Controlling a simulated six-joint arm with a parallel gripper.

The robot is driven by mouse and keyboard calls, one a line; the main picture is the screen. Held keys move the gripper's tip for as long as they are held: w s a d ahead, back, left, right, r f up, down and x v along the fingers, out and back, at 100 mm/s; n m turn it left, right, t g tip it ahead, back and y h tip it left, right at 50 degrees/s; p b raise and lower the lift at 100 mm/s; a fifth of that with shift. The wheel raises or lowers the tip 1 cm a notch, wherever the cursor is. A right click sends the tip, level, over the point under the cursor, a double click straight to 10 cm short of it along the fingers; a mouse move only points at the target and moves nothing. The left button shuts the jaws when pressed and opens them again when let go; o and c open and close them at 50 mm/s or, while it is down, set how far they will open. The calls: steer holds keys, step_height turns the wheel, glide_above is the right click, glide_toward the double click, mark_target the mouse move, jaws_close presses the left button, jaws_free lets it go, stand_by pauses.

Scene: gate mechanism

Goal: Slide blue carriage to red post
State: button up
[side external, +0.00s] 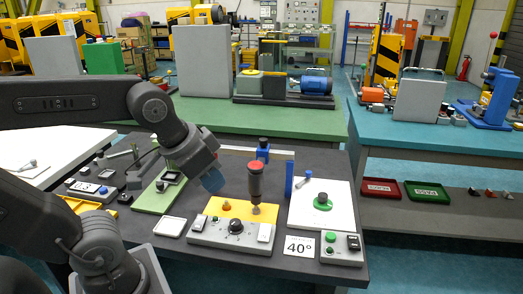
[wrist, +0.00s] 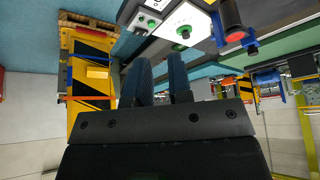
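A small blue block (side external: 263,155), which looks like the blue carriage, sits on a pale rail (side external: 232,150) at the back of the dark table, partly hidden behind a red-topped upright. This upright, a dark red cylinder (side external: 256,184), stands over the yellow plate; I cannot tell whether it is the red post. A red-ringed cylinder (wrist: 234,30) shows at the top of the wrist view. A blue post (side external: 289,178) stands right of the upright. My gripper (side external: 212,180) is above the table, left of the upright. In the wrist view its blue fingers (wrist: 160,62) are apart and empty.
A control box (side external: 230,233) with a black knob and a yellow plate (side external: 222,208) lie in front. A white plate (side external: 335,205) with a green knob is at right, beside a "40°" card (side external: 299,246). A green plate (side external: 160,196) is at left.

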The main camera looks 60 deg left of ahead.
steer(key=o, duration=0.4)
steer(key=shift+g+y, duration=0.3)
steer(key=shift+g, duration=0.4)
steer(key=w+a+r, duration=0.1)
steer(key=w+r, duration=0.1)
steer(key=w, duration=0.1)
steer(key=w+a+r, duration=0.1)
steer(key=w+r, duration=0.1)
steer(key=w, duration=0.1)
steer(key=w+a+r, duration=0.1)
steer(key=w, duration=0.2)
steer(key=shift+a+r, duration=0.35)
steer(key=shift+r, duration=0.05)
steer(key=shift+o, duration=1.4)
steer(key=w+a+r+g, duration=0.1)
steer(key=w+a+r, duration=0.1)
steer(key=w+a, duration=0.4)
steer(key=w, duration=0.3)
steer(key=shift+r, duration=0.15)
steer(key=g, duration=0.3)
glide_above(263, 139)
step_height(263, 139, down, 7)
step_height(263, 139, down, 14)
steer(key=shift+r, duration=0.25)
jaws_close()
